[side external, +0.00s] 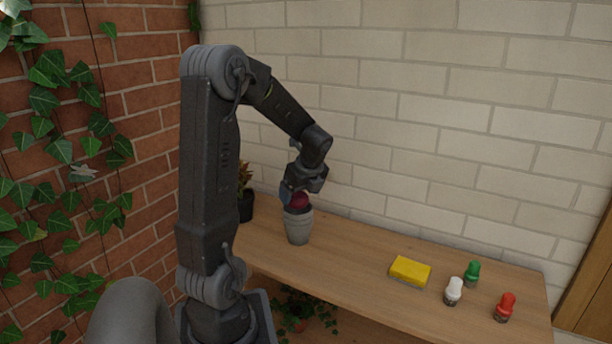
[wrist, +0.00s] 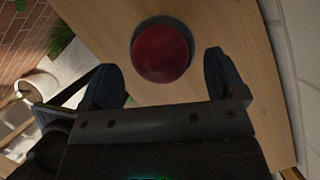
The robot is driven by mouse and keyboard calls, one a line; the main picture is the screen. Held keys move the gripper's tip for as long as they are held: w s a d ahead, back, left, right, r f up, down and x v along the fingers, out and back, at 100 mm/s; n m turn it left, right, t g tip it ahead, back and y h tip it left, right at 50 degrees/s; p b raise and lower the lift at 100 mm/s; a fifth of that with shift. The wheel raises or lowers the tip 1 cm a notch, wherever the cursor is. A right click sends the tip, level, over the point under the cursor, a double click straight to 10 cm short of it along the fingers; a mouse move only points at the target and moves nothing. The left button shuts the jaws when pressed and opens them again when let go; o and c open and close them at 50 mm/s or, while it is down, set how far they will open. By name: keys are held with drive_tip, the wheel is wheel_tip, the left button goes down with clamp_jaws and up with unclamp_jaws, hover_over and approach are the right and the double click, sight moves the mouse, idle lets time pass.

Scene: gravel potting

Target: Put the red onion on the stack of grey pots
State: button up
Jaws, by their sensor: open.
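The red onion (side external: 299,198) sits on top of the stack of grey pots (side external: 298,228), which stands upright on the wooden bench. In the wrist view the onion (wrist: 162,53) shows as a round dark red shape, with a thin dark grey pot rim (wrist: 136,36) around it. My gripper (side external: 296,193) is directly above the stack, close to the onion. In the wrist view my gripper's fingers (wrist: 160,80) are spread apart, one on each side below the onion in the picture. Whether either finger touches the onion cannot be told. Most of the pots are hidden under the onion in the wrist view.
A yellow sponge-like block (side external: 410,271) lies on the wooden bench (side external: 345,265) right of the stack. Green (side external: 472,273), white (side external: 453,291) and red (side external: 504,307) capped bottles stand at the right end. A dark plant pot (side external: 245,206) stands behind left. The bench between stack and block is clear.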

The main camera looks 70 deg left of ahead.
drive_tip(key=w+d+r+n+t, duration=0.2)
drive_tip(key=w+d+r+n, duration=0.1)
drive_tip(key=d+r, duration=0.8)
drive_tip(key=s+d+n+t+h, duration=0.2)
drive_tip(key=d+n, duration=0.3)
drive_tip(key=d, duration=0.6)
drive_tip(key=s+d+f+n+t+h, duration=0.1)
drive_tip(key=s+d+n+t+h, duration=0.1)
drive_tip(key=d+n, duration=0.4)
drive_tip(key=s+d+t, duration=0.1)
drive_tip(key=d, duration=0.4)
drive_tip(key=shift+s+d+f+h, duration=0.2)
drive_tip(key=shift+d+f+h, duration=0.05)
drive_tip(key=shift+d+h, duration=0.1)
